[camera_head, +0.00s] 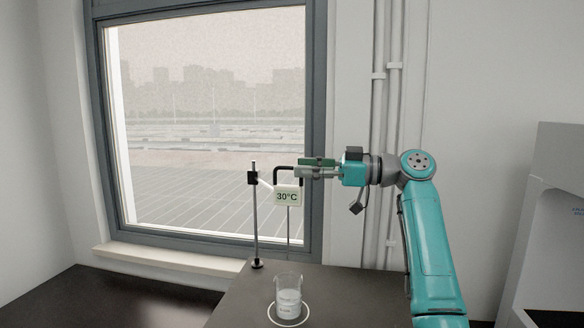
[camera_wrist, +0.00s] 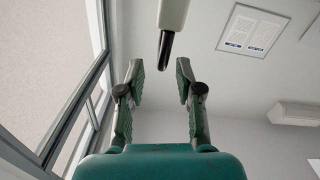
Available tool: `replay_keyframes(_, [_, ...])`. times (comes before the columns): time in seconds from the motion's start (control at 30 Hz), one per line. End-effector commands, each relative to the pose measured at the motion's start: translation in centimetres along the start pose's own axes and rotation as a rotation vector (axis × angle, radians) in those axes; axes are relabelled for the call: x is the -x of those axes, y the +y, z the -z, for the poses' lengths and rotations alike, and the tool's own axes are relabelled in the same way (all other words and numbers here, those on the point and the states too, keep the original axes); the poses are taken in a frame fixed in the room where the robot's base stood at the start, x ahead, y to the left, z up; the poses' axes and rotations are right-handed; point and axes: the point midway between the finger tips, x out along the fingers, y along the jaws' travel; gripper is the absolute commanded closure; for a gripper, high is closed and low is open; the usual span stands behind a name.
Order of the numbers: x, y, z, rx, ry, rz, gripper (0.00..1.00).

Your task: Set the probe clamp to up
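The probe clamp (camera_head: 253,178) is a small black block on an upright rod (camera_head: 255,215). A white display box reading 30°C (camera_head: 287,197) hangs beside it, with a black handle (camera_head: 284,169) above the box and a thin probe (camera_head: 289,225) below. My gripper (camera_head: 301,168) reaches in from the right at the handle's height, close to its right end. In the wrist view my gripper (camera_wrist: 160,68) is open, with a dark bar (camera_wrist: 165,48) and a pale body (camera_wrist: 173,13) just ahead of the gap. I cannot tell whether they touch the fingers.
A glass beaker with pale contents (camera_head: 288,297) stands on a ringed spot below the probe, on a dark bench (camera_head: 240,302). A window (camera_head: 205,100) is behind the stand. Vertical pipes (camera_head: 378,110) run down the wall behind my arm. A grey cabinet (camera_head: 545,220) stands at the right.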

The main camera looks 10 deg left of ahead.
Motion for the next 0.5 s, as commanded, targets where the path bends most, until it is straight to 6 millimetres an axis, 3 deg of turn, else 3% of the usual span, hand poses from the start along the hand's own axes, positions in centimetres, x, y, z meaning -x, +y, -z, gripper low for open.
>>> replay_keyframes(0.2, [4.5, 0.1, 0.0, 0.0, 0.0, -0.003, 0.65])
replay_keyframes(0.5, [7.5, 0.0, 0.1, 0.001, 0.001, 0.0, 0.65])
